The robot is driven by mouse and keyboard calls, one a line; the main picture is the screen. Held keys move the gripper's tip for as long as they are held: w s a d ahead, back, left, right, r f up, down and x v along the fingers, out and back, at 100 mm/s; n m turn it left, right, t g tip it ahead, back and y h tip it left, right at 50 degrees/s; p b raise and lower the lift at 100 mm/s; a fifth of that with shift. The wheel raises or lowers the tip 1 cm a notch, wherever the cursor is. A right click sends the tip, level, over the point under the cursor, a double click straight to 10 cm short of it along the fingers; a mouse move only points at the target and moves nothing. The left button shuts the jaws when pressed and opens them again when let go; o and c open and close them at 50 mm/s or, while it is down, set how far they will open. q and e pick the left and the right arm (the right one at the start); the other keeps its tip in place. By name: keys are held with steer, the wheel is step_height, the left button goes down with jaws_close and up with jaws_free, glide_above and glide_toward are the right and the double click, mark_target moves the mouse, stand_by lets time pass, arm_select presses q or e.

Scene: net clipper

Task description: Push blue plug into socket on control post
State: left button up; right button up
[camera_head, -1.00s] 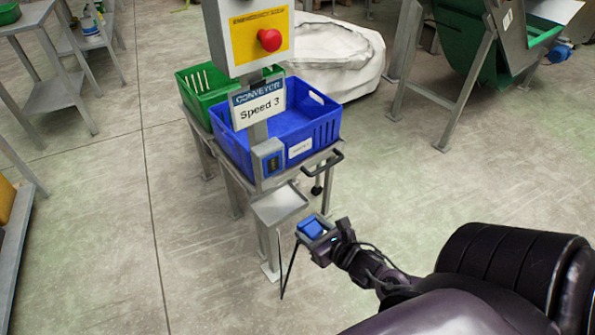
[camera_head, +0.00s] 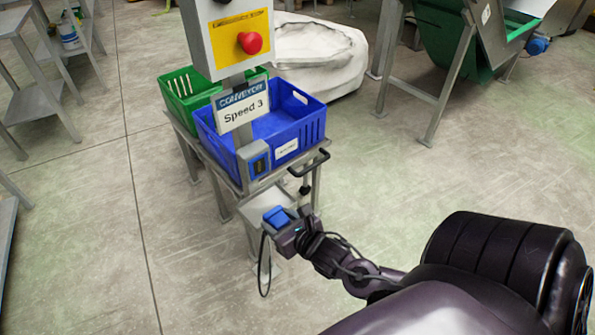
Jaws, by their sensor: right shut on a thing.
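The blue plug (camera_head: 275,216) is held in my right gripper (camera_head: 287,228), which is shut on it. A dark cable loops down from the plug. The control post (camera_head: 237,86) stands at the centre, with a box bearing a red button on top. The socket (camera_head: 254,160) is a grey box with a blue frame low on the post, above and slightly left of the plug. The plug is apart from the socket, in front of the small metal shelf. My left gripper is not in view.
A small metal shelf (camera_head: 246,206) juts out below the socket. A blue crate (camera_head: 304,124) and a green crate (camera_head: 176,92) sit on a metal cart behind the post. A black handle (camera_head: 311,163) sticks out right of the socket.

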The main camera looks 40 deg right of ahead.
steer(key=w+a+r, duration=0.3)
steer(key=w+r, duration=0.1)
steer(key=r, duration=0.2)
steer(key=w+a+r, duration=0.4)
steer(key=r, duration=0.3)
step_height(320, 180, up, 16)
steer(key=w+a, duration=0.1)
steer(key=a, duration=0.1)
steer(key=shift+a+r, duration=0.15)
steer(key=shift+a, duration=0.1)
steer(key=shift+w, duration=0.1)
